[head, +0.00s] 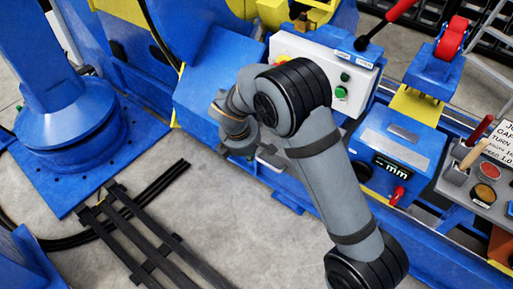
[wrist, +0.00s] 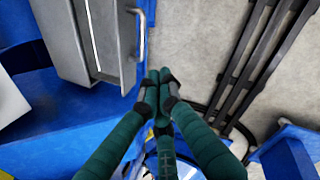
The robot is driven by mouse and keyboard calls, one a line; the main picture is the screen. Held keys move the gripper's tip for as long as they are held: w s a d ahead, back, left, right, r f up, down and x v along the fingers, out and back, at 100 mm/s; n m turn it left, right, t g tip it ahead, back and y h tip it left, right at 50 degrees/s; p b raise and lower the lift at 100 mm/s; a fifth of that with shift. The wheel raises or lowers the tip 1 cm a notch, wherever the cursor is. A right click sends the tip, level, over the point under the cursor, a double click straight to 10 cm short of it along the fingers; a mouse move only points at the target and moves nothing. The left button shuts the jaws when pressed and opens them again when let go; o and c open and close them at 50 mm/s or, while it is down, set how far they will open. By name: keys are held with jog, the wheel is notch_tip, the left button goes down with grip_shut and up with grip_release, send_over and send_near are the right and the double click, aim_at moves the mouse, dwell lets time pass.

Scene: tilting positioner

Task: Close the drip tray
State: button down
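The drip tray (wrist: 112,40) is a grey metal drawer at the upper left of the wrist view, with a bar handle (wrist: 142,35) on its front. Part of it sticks out from the blue machine body. In the head view, a small grey piece of it (head: 271,158) shows beside my wrist, and the rest is hidden behind my arm. My gripper (wrist: 158,76) has green fingers with dark tips. The tips are together with nothing visible between them, just below the handle's lower end in the wrist view. I cannot tell whether they touch the tray.
A white control panel (head: 345,88) with green buttons is above the tray area. A blue box with a display (head: 397,163) stands to the right. Black rails (head: 140,235) lie on the concrete floor at the left. The floor (head: 235,225) in front of the machine is largely clear.

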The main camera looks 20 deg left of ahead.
jog(key=w+d+r+n+h, duration=0.1)
jog(key=w+d+n, duration=0.1)
jog(key=n, duration=0.4)
jog(key=n+b, duration=0.2)
send_over(264, 162)
jog(key=s+d, duration=0.1)
jog(key=d, duration=0.1)
notch_tip(264, 162, down, 9)
jog(key=shift+f, duration=0.1)
jog(key=shift+w+d, duration=0.1)
jog(key=shift+w, duration=0.4)
